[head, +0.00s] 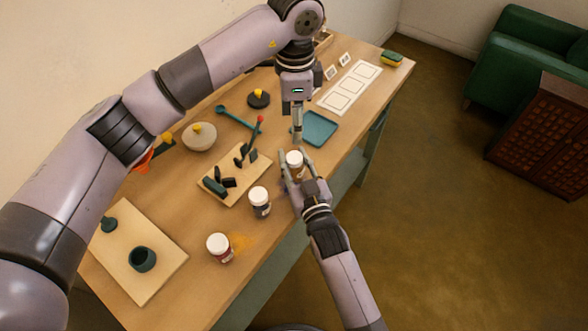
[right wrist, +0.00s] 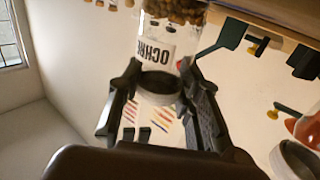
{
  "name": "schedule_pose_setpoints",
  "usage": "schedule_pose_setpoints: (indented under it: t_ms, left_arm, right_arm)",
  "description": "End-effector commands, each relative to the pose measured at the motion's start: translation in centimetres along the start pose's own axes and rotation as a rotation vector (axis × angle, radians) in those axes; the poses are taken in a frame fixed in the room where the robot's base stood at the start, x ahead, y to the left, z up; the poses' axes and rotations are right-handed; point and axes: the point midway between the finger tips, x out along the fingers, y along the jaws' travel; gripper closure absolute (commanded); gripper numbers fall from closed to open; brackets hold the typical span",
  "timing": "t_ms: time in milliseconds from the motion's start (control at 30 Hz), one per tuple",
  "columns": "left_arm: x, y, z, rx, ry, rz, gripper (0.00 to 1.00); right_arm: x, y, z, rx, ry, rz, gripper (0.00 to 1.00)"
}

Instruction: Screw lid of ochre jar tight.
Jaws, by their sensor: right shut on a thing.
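The ochre jar (head: 296,170) stands near the table's front edge with its white lid (head: 294,158) on top. In the right wrist view the jar (right wrist: 172,38) appears upside down, with its OCHRE label and brown-yellow lumps showing. My right gripper (head: 295,167) reaches in from the front and is shut on the jar, one finger at each side. My left gripper (head: 298,138) points down from above, just over the lid. Its fingers look narrow from this side, so their opening and any contact with the lid cannot be told.
Two more white-lidded jars (head: 259,202) (head: 219,247) stand to the left, with an orange powder stain (head: 240,243) beside one. A wooden board with dark tools (head: 236,175) lies behind. A teal tray (head: 318,130) lies behind the ochre jar. A board (head: 140,285) holds a dark cup.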

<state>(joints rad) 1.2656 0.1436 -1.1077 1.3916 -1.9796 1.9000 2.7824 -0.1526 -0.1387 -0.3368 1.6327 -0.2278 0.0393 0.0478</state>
Motion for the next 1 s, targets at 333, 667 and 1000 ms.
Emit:
schedule_pose_setpoints:
  t_ms: [333, 667, 1000]
  left_arm:
    - [6.4, 0.1, 0.1, 0.000, -0.002, 0.005, 0.42]
    - [10.7, 0.1, 0.0, 0.000, 0.000, 0.002, 0.42]
    - [11.3, 0.0, 0.0, 0.001, 0.000, 0.001, 0.42]
  right_arm:
    - [-0.2, 0.1, 0.7, -0.004, -0.015, 0.002, 1.00]
    - [-0.2, 0.1, 0.7, -0.004, -0.016, 0.002, 1.00]
    - [-0.2, 0.1, 0.7, -0.004, -0.016, 0.002, 1.00]
